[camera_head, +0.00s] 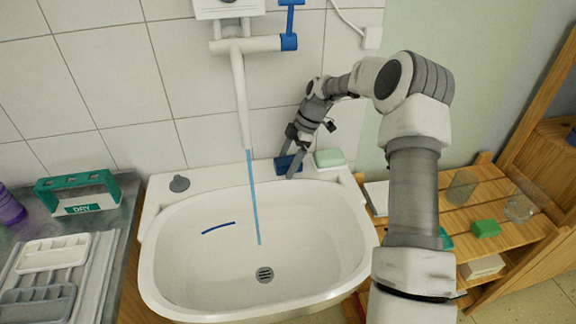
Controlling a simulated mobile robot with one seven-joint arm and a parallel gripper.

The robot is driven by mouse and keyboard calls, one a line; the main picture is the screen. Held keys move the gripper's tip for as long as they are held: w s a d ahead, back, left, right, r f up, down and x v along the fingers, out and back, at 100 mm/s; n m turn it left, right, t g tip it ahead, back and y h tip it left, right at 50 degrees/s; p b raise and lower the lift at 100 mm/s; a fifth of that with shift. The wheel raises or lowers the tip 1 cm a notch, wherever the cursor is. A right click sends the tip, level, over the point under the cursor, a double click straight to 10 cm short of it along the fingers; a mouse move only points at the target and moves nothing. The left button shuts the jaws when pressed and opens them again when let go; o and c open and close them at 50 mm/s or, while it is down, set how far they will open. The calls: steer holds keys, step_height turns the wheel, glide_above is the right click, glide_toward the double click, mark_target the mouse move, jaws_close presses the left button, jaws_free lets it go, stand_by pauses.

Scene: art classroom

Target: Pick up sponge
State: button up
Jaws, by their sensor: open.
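A small dark blue block, which looks like the sponge (283,164), sits on the back ledge of the white sink. My gripper (290,164) reaches down to it from above and is open, its fingers at the block. One finger stands in front of the block's right part and hides some of it. I cannot tell whether the fingers touch it. A pale green bar (329,157) on a white dish lies just right of my gripper on the same ledge.
The sink (300,240) has a tap (239,95) with a blue stream above its basin. A grey stopper (179,183) is on the ledge's left. A green-and-white "DRY" rack (78,195) and trays stand left. A wooden shelf (515,252) at right holds glasses and a green block (486,228).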

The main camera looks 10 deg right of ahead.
mark_target(285, 162)
steer(key=c, duration=1.4)
steer(key=shift+r, duration=0.1)
steer(key=shift+r, duration=0.5)
steer(key=v, duration=0.3)
steer(key=shift+s+a+r+p, duration=0.1)
steer(key=shift+s+r+p, duration=0.2)
steer(key=shift+r, duration=0.15)
steer(key=s+d+r, duration=0.6)
steer(key=s+d, duration=0.1)
steer(key=shift+s+d+p, duration=0.2)
steer(key=shift+d+p, duration=0.2)
steer(key=shift+r, duration=0.1)
